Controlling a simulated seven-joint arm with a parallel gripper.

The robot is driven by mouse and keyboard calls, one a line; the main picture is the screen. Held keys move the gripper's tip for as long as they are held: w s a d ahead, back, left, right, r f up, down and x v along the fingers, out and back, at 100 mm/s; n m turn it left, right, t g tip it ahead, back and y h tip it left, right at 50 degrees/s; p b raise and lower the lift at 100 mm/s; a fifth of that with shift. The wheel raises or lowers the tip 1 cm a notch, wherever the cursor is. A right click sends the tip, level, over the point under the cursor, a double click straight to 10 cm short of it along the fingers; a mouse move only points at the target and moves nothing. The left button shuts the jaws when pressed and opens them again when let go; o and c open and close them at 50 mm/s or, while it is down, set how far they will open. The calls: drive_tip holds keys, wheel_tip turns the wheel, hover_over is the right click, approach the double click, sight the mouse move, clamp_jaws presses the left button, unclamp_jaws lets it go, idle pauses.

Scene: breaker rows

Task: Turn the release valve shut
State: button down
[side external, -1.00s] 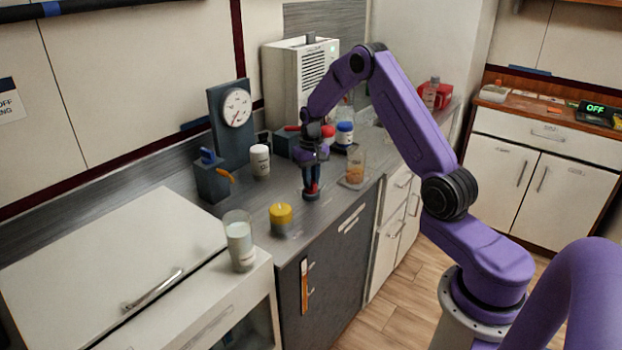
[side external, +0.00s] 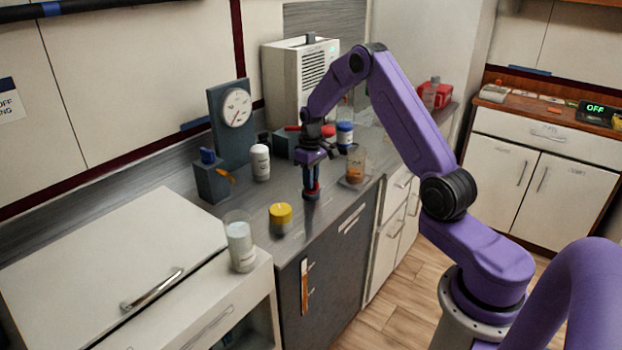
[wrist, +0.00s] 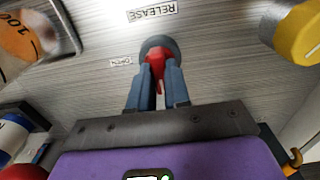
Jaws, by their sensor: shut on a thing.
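The release valve has a red handle (wrist: 155,62) on a round dark grey base (wrist: 157,43), in the upper middle of the wrist view. In the side view the valve (side external: 311,194) stands on the grey counter. My gripper (wrist: 158,72) points down over it, its two blue-grey fingers shut on the red handle from both sides. In the side view my gripper (side external: 312,181) hides much of the handle. A "RELEASE" label (wrist: 152,13) lies beyond the base, and an "OPEN" label (wrist: 121,61) lies left of the handle in the wrist view.
A white bottle (side external: 260,162), a gauge panel (side external: 232,125) and a small box with blue and orange levers (side external: 211,180) stand behind left.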

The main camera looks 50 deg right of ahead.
drive_tip(key=c, duration=1.1)
unclamp_jaws()
drive_tip(key=shift+r, duration=0.1)
wheel_tip(320, 180, up, 17)
drive_tip(key=shift+r, duration=0.15)
